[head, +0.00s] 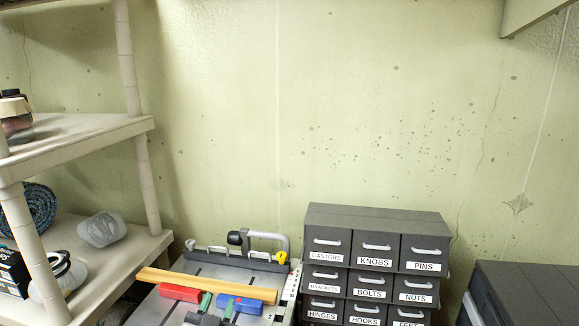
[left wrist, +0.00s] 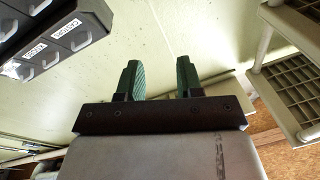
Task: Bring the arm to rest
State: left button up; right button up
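My left gripper (head: 217,304) is at the bottom of the head view, in front of the grey bench-top machine. Its two green fingers stand apart. In the left wrist view the gripper (left wrist: 158,76) has a clear gap between the fingers, with only the pale wall behind, so it is open and empty. My right gripper is in neither view.
A wooden strip (head: 205,285), a red block (head: 180,292) and a blue block (head: 240,304) are on the grey bench-top machine (head: 222,270). A labelled drawer cabinet (head: 375,218) stands right, a shelf unit (head: 75,135) left. A dark chest (head: 530,290) is far right.

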pick_arm(q)
jog(key=s+a+f+n+g+y, duration=0.2)
jog(key=s+a+f+g, duration=0.15)
jog(key=s+f, duration=0.3)
jog(key=s+a+f+n+g+y, duration=0.2)
jog(key=s+a+f+g, duration=0.1)
jog(key=s+f+g, duration=0.3)
jog(key=s+f+m+g+h, duration=0.1)
jog(key=s+f+g, duration=0.15)
jog(key=s, duration=0.65)
jog(key=s+f+g+h, duration=0.1)
jog(key=s+g, duration=0.3)
jog(key=s, duration=0.5)
notch_tip(320, 180, down, 30)
jog(key=f+g+b, duration=0.1)
jog(key=b, duration=0.4)
jog(key=s+a+f+b, duration=0.1)
jog(key=s+f+b, duration=0.1)
jog(key=s+f, duration=0.6)
jog(key=s+a+f+g+b, duration=0.1)
jog(key=s+f+b, duration=0.2)
jog(key=s+f, duration=0.5)
notch_tip(320, 180, down, 5)
jog(key=shift+s+a+f+m, duration=0.15)
jog(key=shift+s+a+m, duration=0.25)
